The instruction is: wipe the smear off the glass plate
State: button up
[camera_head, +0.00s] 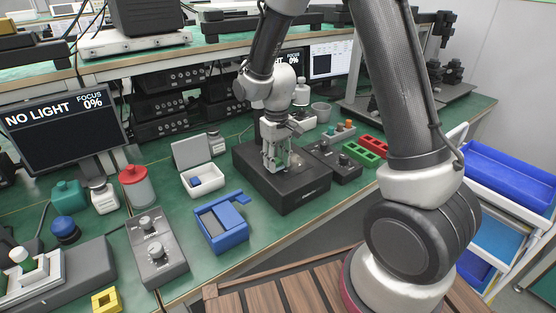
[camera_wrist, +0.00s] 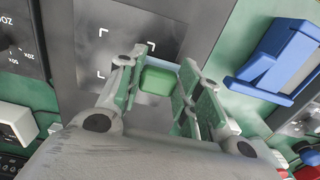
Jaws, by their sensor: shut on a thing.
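My gripper (camera_head: 275,158) is over the black box (camera_head: 296,202) in the middle of the bench, pointing down. In the wrist view my gripper (camera_wrist: 162,86) is shut on a small green block (camera_wrist: 155,80), with a pale blue strip along its far edge. Beyond the block lies a flat grey plate (camera_wrist: 152,28) with white corner marks, which looks like the glass plate on top of the box. The block overlaps the plate in this view; I cannot tell whether they touch. I can make out no smear; my fingers and the block hide part of the plate.
A blue holder (camera_head: 222,226) and an open white case (camera_head: 200,180) stand left of the box. A grey knob unit (camera_head: 332,166) and green and red trays (camera_head: 360,153) stand to its right. A monitor (camera_head: 65,130) reads "NO LIGHT" and "FOCUS 0%".

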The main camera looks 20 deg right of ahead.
notch_tip(320, 180, up, 2)
jog(key=shift+r, duration=3.15)
